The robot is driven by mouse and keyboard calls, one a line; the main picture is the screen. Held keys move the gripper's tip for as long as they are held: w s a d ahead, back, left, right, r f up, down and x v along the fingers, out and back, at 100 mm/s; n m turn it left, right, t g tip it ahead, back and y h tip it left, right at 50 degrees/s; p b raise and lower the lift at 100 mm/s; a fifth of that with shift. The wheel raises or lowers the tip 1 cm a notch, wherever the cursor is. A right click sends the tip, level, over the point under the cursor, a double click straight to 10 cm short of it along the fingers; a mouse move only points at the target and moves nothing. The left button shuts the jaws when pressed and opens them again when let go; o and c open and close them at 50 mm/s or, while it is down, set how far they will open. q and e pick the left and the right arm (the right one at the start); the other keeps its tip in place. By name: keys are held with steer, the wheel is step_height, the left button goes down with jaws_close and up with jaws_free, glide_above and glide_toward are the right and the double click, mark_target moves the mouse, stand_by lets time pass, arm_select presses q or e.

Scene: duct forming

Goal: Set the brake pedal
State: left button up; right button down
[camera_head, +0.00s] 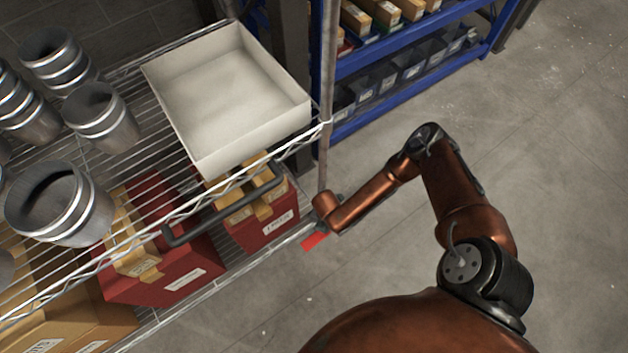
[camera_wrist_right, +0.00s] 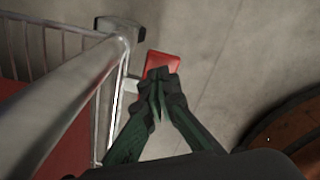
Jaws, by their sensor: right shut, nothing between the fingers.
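The brake pedal is a small red plate (camera_head: 314,240) low at the corner of the wire cart, below the end of my right arm in the head view. In the right wrist view the red pedal (camera_wrist_right: 162,62) lies just beyond my right gripper (camera_wrist_right: 160,82). The gripper's dark green fingers are together, with nothing between them. Their tips overlap the pedal's near edge in the picture; I cannot tell whether they touch it. In the head view the wrist hides most of this gripper. My left gripper is out of view.
The wire cart (camera_head: 165,225) carries metal duct pieces (camera_head: 60,200) and a white tray (camera_head: 232,95) on top, with red boxes (camera_head: 165,268) below. Its post (camera_wrist_right: 65,105) runs close left of my right gripper. A blue shelf rack (camera_head: 400,55) stands behind. Floor at the right is clear.

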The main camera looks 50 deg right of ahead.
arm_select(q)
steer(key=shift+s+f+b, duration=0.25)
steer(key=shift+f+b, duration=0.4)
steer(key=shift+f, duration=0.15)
arm_select(e)
steer(key=shift+f, duration=1.6)
steer(key=shift+r, duration=0.1)
steer(key=shift+w+r+p, duration=0.1)
steer(key=shift+r+p, duration=0.85)
steer(key=shift+r, duration=0.25)
steer(key=shift+r+p, duration=1.8)
steer(key=shift+r, duration=0.5)
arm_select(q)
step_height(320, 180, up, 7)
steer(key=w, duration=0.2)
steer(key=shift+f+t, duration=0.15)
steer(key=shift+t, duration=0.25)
arm_select(e)
steer(key=shift+f, duration=0.1)
